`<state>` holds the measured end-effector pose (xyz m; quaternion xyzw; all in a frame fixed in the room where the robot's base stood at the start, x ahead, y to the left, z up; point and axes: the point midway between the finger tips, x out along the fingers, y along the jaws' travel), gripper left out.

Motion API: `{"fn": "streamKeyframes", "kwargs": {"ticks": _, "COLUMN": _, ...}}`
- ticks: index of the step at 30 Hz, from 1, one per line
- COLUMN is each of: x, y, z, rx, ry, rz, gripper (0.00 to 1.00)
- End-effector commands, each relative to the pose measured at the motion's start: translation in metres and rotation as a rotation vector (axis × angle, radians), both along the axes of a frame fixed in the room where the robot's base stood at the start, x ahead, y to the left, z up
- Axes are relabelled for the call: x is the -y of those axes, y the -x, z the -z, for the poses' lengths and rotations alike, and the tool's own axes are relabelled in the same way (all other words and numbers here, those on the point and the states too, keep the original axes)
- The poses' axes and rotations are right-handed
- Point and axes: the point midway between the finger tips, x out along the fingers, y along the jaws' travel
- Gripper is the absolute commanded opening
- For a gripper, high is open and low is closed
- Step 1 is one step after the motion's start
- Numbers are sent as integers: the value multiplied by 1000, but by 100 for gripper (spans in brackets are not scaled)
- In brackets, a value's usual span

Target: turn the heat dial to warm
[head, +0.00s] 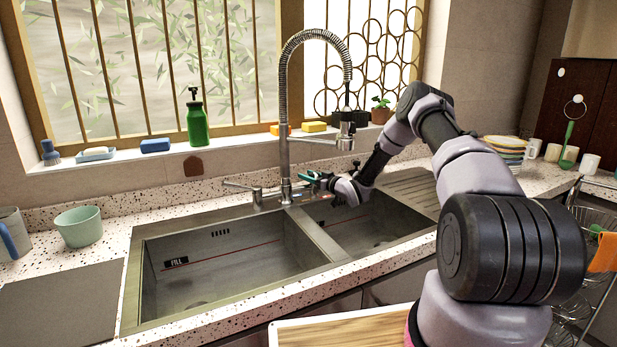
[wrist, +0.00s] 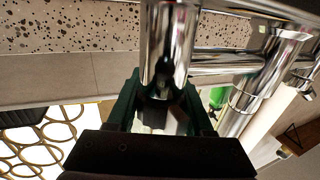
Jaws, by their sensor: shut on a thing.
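My gripper (head: 314,180) is at the right side of the base of the chrome faucet (head: 284,130), above the sink divider. In the wrist view its dark green fingers (wrist: 163,90) are shut on a chrome cylindrical dial (wrist: 168,40), one finger on each side. The dial's far end runs out of the wrist view, and in the head view the gripper hides it. A second chrome fitting (head: 257,196) with a thin lever stands left of the faucet base.
The double sink (head: 225,262) lies below my gripper. A green bottle (head: 196,118) and sponges (head: 155,145) stand on the windowsill behind.

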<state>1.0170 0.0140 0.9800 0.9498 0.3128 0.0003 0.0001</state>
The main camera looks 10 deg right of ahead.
Motion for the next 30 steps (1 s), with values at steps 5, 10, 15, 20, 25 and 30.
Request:
{"fn": "streamKeyframes", "kwargs": {"ticks": 5, "x": 0, "y": -1, "z": -1, "rx": 1, "ry": 0, "rz": 1, "gripper": 0}}
{"fn": "streamKeyframes", "kwargs": {"ticks": 10, "x": 1, "y": -1, "z": -1, "rx": 1, "ry": 0, "rz": 1, "gripper": 0}}
{"fn": "streamKeyframes", "kwargs": {"ticks": 15, "x": 1, "y": -1, "z": -1, "rx": 1, "ry": 0, "rz": 1, "gripper": 0}}
{"fn": "streamKeyframes", "kwargs": {"ticks": 20, "x": 1, "y": -1, "z": -1, "rx": 1, "ry": 0, "rz": 1, "gripper": 0}}
{"fn": "streamKeyframes", "kwargs": {"ticks": 25, "x": 1, "y": -1, "z": -1, "rx": 1, "ry": 0, "rz": 1, "gripper": 74}}
{"fn": "streamKeyframes", "kwargs": {"ticks": 30, "x": 0, "y": 0, "z": -1, "rx": 1, "ry": 0, "rz": 1, "gripper": 82}}
